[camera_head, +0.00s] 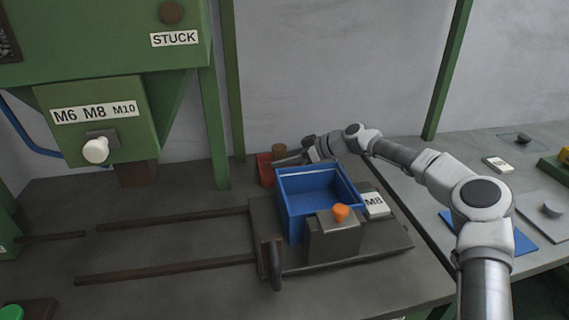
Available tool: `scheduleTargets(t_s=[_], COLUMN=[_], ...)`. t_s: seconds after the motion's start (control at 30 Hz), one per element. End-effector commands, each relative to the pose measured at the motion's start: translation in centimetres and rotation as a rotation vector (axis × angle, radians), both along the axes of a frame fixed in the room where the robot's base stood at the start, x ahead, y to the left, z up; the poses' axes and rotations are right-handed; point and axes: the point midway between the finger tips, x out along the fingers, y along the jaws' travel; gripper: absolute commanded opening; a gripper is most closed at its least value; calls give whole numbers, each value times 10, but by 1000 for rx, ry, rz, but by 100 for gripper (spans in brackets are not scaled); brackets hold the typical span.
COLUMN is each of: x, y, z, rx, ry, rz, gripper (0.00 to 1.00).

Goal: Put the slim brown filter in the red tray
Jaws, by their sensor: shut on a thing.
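The red tray (265,171) stands at the back of the bench, behind the blue bin and partly hidden by it. The slim brown filter (279,151) shows as a small upright brown cylinder at the tray's right side. My gripper (284,161) reaches in from the right, low behind the bin, and is shut on the filter. The filter's lower part is hidden by the gripper, so I cannot tell whether it touches the tray floor.
The blue bin (322,178) sits on a dark sliding plate, with an orange knob (341,212) in front and an M8 card (375,204) beside it. A green post (213,130) stands left of the tray. Two rails (170,268) cross the bench.

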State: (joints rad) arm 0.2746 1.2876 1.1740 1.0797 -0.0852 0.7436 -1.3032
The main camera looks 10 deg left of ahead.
Motion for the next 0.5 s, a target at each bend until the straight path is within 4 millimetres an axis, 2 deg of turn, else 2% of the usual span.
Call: scheduleTargets(t_s=[0.07, 0.37, 0.4, 0.5], x=[0, 0, 0, 0], y=[0, 0, 0, 0], z=[-11, -13, -12, -12], rx=[0, 0, 0, 0], ry=[1, 0, 0, 0], rz=[0, 0, 0, 0], gripper=[0, 0, 59, 77])
